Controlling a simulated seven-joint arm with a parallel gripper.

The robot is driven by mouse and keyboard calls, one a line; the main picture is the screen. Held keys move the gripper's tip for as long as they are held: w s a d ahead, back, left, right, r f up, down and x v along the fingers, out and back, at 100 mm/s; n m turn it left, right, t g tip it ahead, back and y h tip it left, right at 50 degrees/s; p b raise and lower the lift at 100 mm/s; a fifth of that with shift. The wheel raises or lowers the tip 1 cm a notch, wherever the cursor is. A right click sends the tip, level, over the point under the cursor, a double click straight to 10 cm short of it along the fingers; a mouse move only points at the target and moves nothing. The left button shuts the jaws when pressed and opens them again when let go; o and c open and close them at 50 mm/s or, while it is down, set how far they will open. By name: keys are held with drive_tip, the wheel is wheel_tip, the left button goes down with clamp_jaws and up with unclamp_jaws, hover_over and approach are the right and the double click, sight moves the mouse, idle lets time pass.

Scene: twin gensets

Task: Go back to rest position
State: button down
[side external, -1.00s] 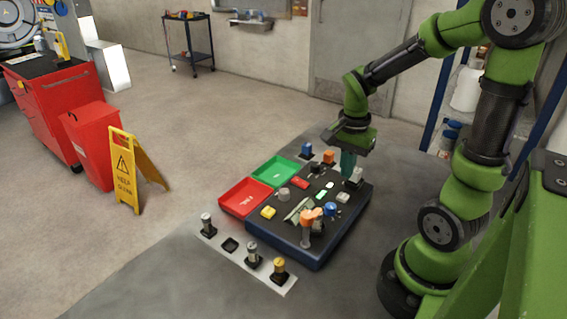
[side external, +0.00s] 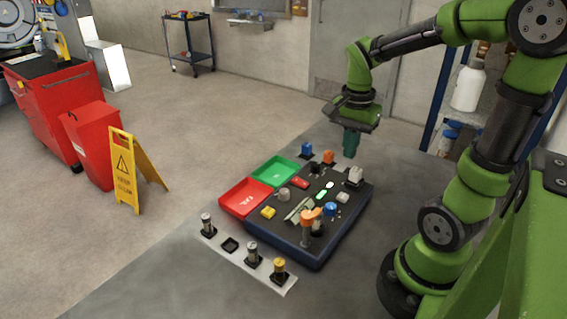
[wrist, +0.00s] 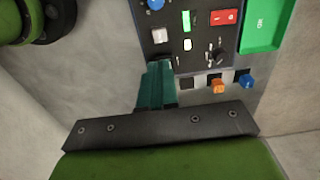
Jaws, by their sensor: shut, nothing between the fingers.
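My gripper (side external: 350,145) is up in the air behind the control panel (side external: 330,232), with its teal fingers shut and nothing between them. In the wrist view, the shut fingers (wrist: 156,88) point toward the panel's edge, apart from it. The dark panel carries several knobs, switches and buttons. An orange-handled lever (side external: 310,216) stands on its near side. A grey-white switch (side external: 354,177) sits at its right corner.
A red tray (side external: 246,198) and a green tray (side external: 275,170) lie left of the panel. A yellow floor sign (side external: 124,170) stands at left.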

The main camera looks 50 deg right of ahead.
drive_tip(key=a+r+n+t+y, duration=0.1)
drive_tip(key=a+r+n+t, duration=0.2)
drive_tip(key=a+n, duration=0.4)
drive_tip(key=a+r+n+t+y, duration=0.1)
drive_tip(key=a+r+n+t, duration=0.3)
drive_tip(key=a+n, duration=0.3)
drive_tip(key=shift+s+a, duration=0.2)
drive_tip(key=shift+a, duration=0.2)
